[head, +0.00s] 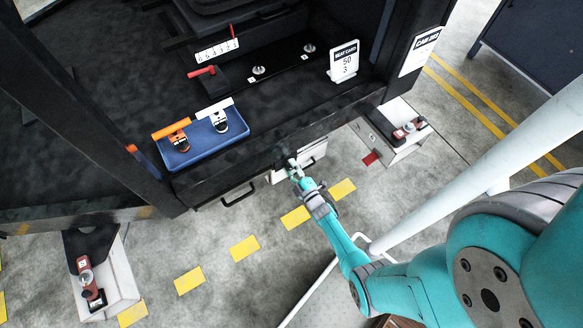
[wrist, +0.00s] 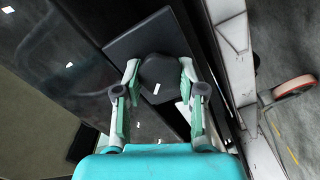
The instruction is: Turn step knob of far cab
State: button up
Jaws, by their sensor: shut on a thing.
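The step knob (wrist: 162,72) is a dark, rounded knob with a small white mark, on a dark square plate (wrist: 160,35) in the wrist view. My gripper (wrist: 160,78) has one finger on each side of the knob and is shut on it. In the head view my gripper (head: 291,168) is at the front lower edge of the dark cab (head: 240,160). The knob is a dark shape there, partly hidden by my fingers and hard to make out.
A blue tray (head: 185,155) holds an orange-handled and a white-handled item on the cab floor. A white sign (head: 344,62) stands to the right. A black handle (head: 238,196) projects from the cab's front. Yellow dashes (head: 245,248) mark the floor.

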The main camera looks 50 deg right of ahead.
jog(key=n, duration=0.4)
jog(key=shift+f+n, duration=0.1)
jog(key=shift+n, duration=0.2)
jog(key=n, duration=0.5)
jog(key=shift+f, duration=0.1)
jog(key=n, duration=0.5)
jog(key=shift+f, duration=0.1)
jog(key=shift+d+n, duration=0.1)
jog(key=shift+n, duration=2.2)
jog(key=shift+f, duration=0.1)
jog(key=o, duration=1.2)
jog(key=shift+c, duration=0.2)
jog(key=shift+s, duration=0.1)
jog(key=v, duration=1.2)
